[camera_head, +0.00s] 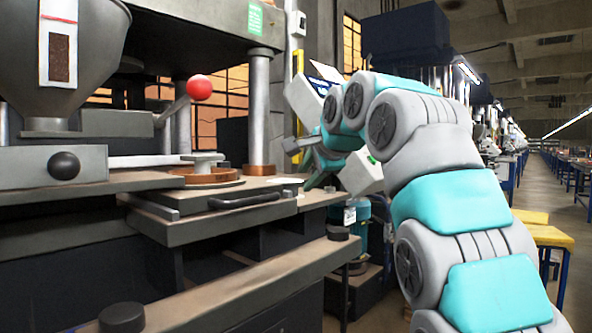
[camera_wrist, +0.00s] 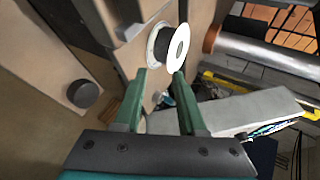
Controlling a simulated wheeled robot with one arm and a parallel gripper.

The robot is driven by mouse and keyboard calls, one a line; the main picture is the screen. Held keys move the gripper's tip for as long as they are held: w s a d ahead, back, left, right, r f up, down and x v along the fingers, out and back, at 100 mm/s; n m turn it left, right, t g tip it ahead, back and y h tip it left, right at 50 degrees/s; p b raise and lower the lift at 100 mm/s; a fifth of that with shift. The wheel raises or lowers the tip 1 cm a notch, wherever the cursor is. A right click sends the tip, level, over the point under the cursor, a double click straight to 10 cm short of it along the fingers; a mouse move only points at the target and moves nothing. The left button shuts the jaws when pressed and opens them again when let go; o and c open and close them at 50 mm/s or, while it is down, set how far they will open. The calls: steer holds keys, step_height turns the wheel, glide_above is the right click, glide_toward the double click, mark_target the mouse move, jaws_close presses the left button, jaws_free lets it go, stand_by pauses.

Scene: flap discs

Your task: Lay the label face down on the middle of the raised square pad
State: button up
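A flat white ring (camera_wrist: 182,35), which looks like the label, shows in the wrist view just beyond my fingertips. It is at the end of a short dark round body with a pale rim. In the head view a small white disc (camera_head: 286,181), probably the same ring, shows at the right edge of the machine table. My gripper (camera_wrist: 161,72) is open, with two green fingers apart and nothing between them. I cannot make out the raised square pad.
The machine table (camera_head: 225,227) has a dark handle (camera_head: 245,201) along its front. A copper-coloured round base (camera_head: 207,176), a metal column (camera_head: 260,110) and a lever with a red ball (camera_head: 199,87) stand behind. A grey slab (camera_wrist: 225,110) lies right of my fingers in the wrist view.

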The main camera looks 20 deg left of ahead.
mark_target(289, 182)
steer(key=shift+a+r, duration=0.65)
steer(key=shift+a, duration=0.35)
steer(key=shift+p+x, duration=0.5)
steer(key=shift+x, duration=1.95)
steer(key=shift+r, duration=0.1)
jaws_close()
stand_by(0.5)
steer(key=shift+c, duration=0.6)
jaws_free()
